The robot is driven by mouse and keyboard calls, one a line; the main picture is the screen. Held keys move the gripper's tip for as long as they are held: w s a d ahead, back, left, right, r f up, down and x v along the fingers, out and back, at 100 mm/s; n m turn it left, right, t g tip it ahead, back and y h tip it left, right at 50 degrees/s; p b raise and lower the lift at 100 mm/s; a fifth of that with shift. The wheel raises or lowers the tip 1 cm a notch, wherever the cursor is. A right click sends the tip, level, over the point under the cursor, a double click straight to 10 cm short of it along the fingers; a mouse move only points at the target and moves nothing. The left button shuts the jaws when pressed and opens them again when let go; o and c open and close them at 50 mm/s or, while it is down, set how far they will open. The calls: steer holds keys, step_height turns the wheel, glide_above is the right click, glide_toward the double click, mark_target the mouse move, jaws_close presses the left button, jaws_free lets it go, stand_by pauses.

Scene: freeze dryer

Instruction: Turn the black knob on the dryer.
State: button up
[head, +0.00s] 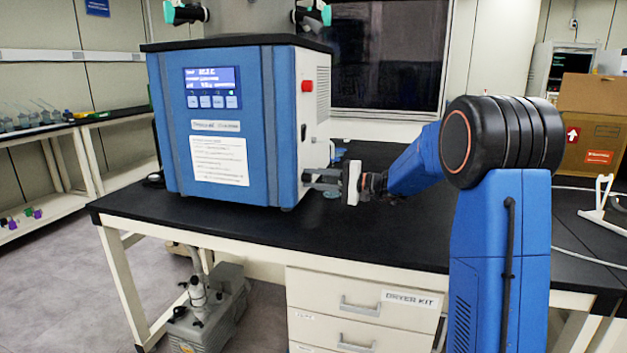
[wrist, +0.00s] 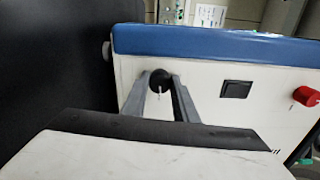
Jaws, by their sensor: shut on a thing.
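The blue and white freeze dryer (head: 268,120) stands on the black bench top. In the wrist view its white side panel (wrist: 215,100) fills the middle. The black knob (wrist: 160,80) sits on that panel, between the tips of my gripper's two grey fingers. My gripper (wrist: 161,84) is shut on the knob, one finger on each side of it. In the head view my gripper (head: 308,180) reaches the lower right side of the dryer, and the knob cannot be made out there.
A black rocker switch (wrist: 236,89) and a red knob (wrist: 306,96) are on the same panel. The black bench top (head: 400,240) is clear in front of the dryer. A cardboard box (head: 590,105) stands at the right, and a pump (head: 208,315) is under the bench.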

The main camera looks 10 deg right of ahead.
steer(key=shift+m, duration=0.4)
steer(key=o, duration=1.1)
steer(key=shift+d, duration=0.1)
steer(key=shift+c, duration=0.2)
steer(key=v, duration=1.7)
steer(key=shift+d, duration=0.2)
steer(key=shift+s, duration=0.1)
